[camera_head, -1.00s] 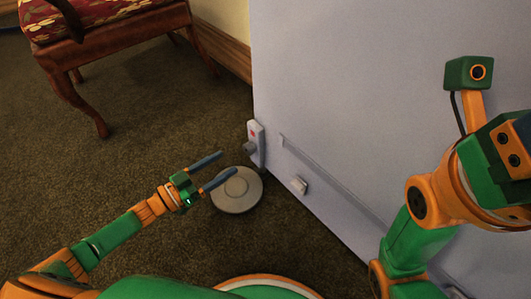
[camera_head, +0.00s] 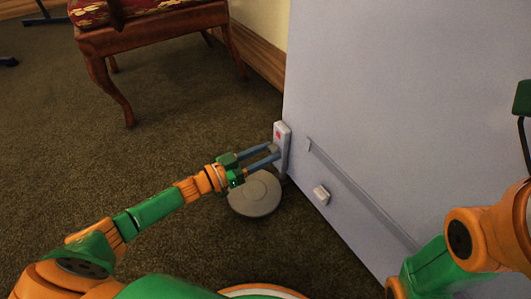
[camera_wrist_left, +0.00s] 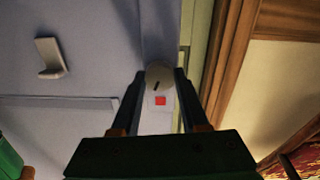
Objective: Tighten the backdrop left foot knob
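The backdrop (camera_head: 400,100) is a large pale panel standing at the right in the head view. A small upright bracket (camera_head: 282,138) with a red mark is at its lower left edge, above a round grey foot disc (camera_head: 255,196) on the carpet. The grey knob (camera_wrist_left: 159,73) has a dark slot and sits beside a red square in the left wrist view. My left gripper (camera_head: 275,152) has its fingers on either side of the knob, appearing to touch it; the fingers partly hide it in the head view.
A wooden chair (camera_head: 150,42) with a red patterned seat stands at the back left. A small pale block (camera_head: 321,194) and a thin rail (camera_head: 365,195) are on the panel's lower face. The carpet (camera_head: 70,160) at the left is clear.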

